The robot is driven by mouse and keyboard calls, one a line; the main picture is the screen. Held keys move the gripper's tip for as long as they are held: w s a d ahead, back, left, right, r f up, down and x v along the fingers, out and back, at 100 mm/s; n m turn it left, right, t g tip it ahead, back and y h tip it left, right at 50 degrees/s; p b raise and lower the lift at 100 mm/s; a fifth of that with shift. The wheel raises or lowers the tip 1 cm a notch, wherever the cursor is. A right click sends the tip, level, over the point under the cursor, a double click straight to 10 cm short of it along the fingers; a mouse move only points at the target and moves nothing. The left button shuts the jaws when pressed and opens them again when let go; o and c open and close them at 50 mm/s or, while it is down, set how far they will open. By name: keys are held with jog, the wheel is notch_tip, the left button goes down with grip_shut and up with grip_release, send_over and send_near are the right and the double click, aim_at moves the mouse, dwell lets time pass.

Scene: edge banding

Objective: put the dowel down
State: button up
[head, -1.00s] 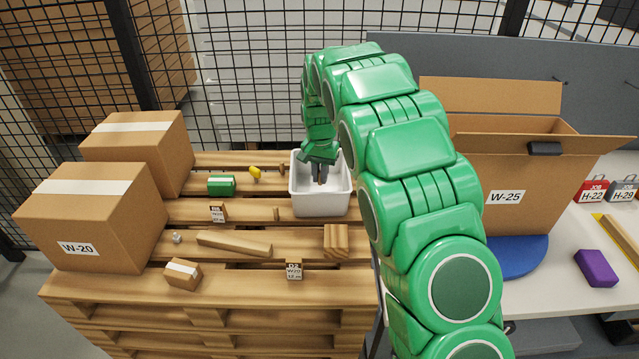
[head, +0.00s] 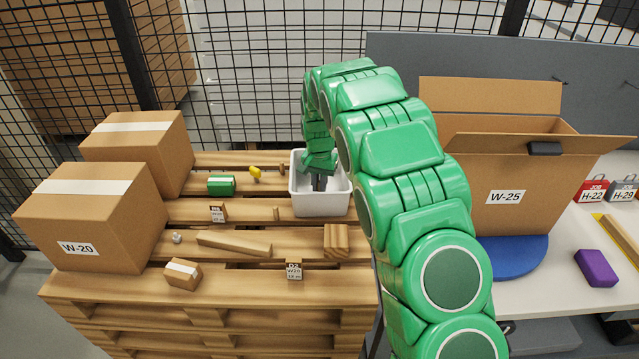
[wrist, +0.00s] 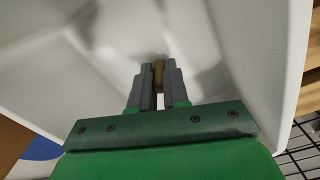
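The dowel (wrist: 159,75) is a short brown peg between the two grey fingers of my gripper (wrist: 159,83) in the wrist view. Both fingers appear to touch its sides, and its end shows near the fingertips. In the head view my gripper (head: 319,183) points down inside the white bin (head: 321,205), below its rim. The dowel cannot be made out there. The bin's pale inner walls and floor (wrist: 215,50) surround the fingers in the wrist view. I cannot tell whether the dowel touches the floor.
The bin stands at the pallet's (head: 205,295) back right. Cartons (head: 90,215) stand at left. An open carton (head: 515,190) stands right of my arm.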

jog(key=o, duration=0.4)
jog(key=shift+r, duration=0.1)
notch_tip(320, 180, up, 12)
jog(key=shift+r, duration=0.1)
dwell(0.5)
